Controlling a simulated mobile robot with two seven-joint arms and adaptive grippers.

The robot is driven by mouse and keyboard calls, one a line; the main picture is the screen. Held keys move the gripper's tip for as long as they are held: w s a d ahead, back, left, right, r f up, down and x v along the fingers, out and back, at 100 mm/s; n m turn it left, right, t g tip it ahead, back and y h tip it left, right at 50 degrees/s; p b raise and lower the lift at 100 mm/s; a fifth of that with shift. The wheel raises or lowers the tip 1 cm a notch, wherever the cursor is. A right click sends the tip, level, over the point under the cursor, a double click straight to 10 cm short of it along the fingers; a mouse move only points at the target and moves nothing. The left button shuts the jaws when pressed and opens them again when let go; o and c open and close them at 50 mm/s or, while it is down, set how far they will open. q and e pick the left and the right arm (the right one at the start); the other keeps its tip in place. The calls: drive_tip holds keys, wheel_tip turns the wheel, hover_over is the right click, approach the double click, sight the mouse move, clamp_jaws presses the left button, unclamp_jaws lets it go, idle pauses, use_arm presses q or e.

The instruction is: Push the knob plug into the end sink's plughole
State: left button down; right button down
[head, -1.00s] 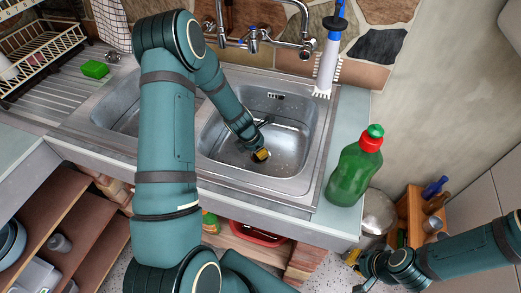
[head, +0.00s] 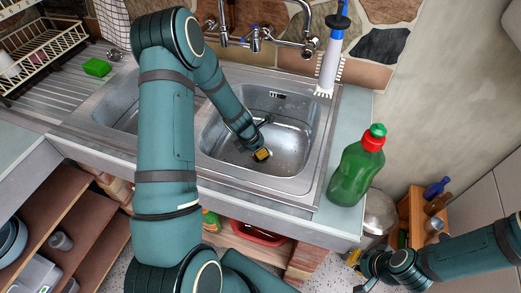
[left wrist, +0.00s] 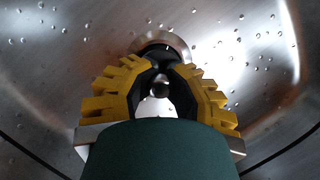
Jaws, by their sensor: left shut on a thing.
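The end sink (head: 290,135) is the right-hand steel basin in the head view. My left gripper (head: 262,155) reaches down to its floor. In the left wrist view its yellow-and-black fingers (left wrist: 159,68) are closed around the knob plug (left wrist: 158,52), a small dark piece mostly hidden between the fingertips. The plughole's pale steel rim (left wrist: 172,40) shows just beyond the fingertips, partly covered by them and the plug. I cannot tell whether the plug is seated in it. My right gripper (head: 362,268) hangs low at the lower right, away from the sink; its fingers are unclear.
Wall taps (head: 255,40) overhang the sink's back. A blue-and-white brush (head: 330,60) stands at the back right corner. A green bottle (head: 352,172) stands on the right ledge. A green sponge (head: 97,67) lies on the drainer by a dish rack (head: 40,55). Water drops dot the basin.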

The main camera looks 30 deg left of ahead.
use_arm(q)
drive_tip(key=shift+f, duration=0.15)
drive_tip(key=c, duration=0.8)
unclamp_jaws()
drive_tip(key=shift+c, duration=0.2)
drive_tip(key=v, duration=1.2)
